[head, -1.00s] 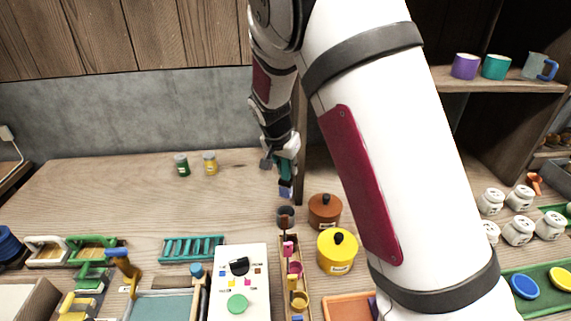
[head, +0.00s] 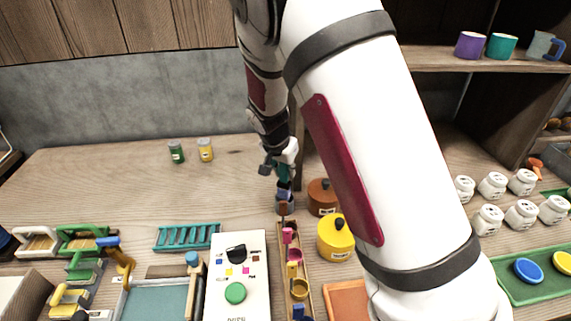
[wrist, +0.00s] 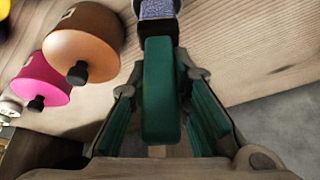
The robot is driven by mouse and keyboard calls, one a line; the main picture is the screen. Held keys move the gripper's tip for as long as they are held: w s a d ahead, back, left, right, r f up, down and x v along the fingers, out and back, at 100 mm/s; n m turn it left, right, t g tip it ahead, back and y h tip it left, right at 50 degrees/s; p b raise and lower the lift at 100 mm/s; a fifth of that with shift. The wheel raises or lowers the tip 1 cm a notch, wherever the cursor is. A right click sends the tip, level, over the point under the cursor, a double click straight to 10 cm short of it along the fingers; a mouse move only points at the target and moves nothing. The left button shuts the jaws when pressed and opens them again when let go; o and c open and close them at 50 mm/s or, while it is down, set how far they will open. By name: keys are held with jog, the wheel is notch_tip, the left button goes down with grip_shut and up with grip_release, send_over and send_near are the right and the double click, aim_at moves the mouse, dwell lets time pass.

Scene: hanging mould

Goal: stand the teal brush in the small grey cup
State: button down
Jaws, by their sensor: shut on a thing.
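My gripper (head: 279,165) is shut on the teal brush and points down at the back of the bench. The teal brush (wrist: 160,90) lies between the fingers in the wrist view, with its speckled blue-purple bristle end (wrist: 157,8) at the top edge. In the head view the brush hangs roughly upright, bristles down. The cup is not clearly visible in the wrist view.
A brown lidded pot (head: 322,197) stands close right of the cup, with a yellow pot (head: 335,238) in front. A wooden tray (head: 308,285) of small coloured items runs toward me. A white control box (head: 236,275) stands left. The bench behind is mostly clear, with two small jars (head: 205,150).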

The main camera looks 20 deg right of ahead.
jog(key=shift+f+b, duration=0.5)
jog(key=shift+f, duration=1.25)
jog(key=c, duration=1.4)
grip_release()
jog(key=v, duration=1.2)
